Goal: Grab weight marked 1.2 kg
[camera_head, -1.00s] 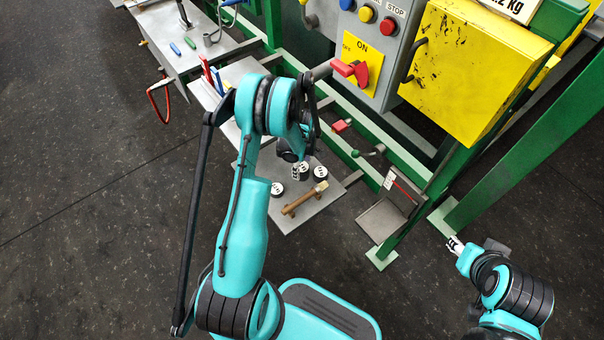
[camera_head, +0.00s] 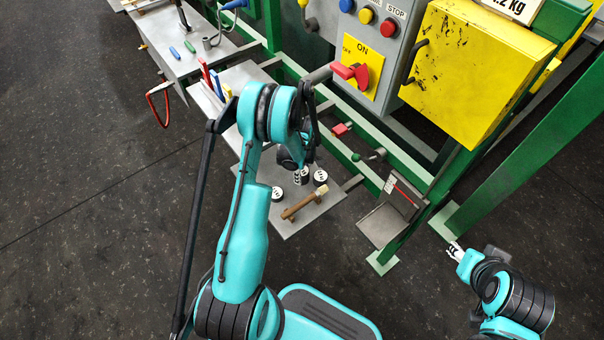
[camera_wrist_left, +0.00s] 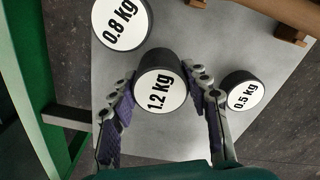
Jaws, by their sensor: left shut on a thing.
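The 1.2 kg weight (camera_wrist_left: 162,92) is a dark cylinder with a white labelled face, in the middle of the left wrist view. My left gripper (camera_wrist_left: 160,80) has its purple-padded fingers on both sides of it and is shut on it. In the head view, the left gripper (camera_head: 298,164) is partly hidden by its own arm, above the grey plate. Whether the weight is clear of the plate I cannot tell. The 0.8 kg weight (camera_wrist_left: 122,20) is at upper left and the 0.5 kg weight (camera_wrist_left: 242,92) at right. My right gripper (camera_head: 455,249) is far from the weights; its jaws are too small to judge.
The grey plate (camera_head: 292,222) also bears a wooden-handled tool (camera_head: 303,202). Green frame beams (camera_head: 415,222) stand to the right. A control box with a red switch (camera_head: 352,72) and a yellow box (camera_head: 465,75) stand behind. Dark floor is open at left.

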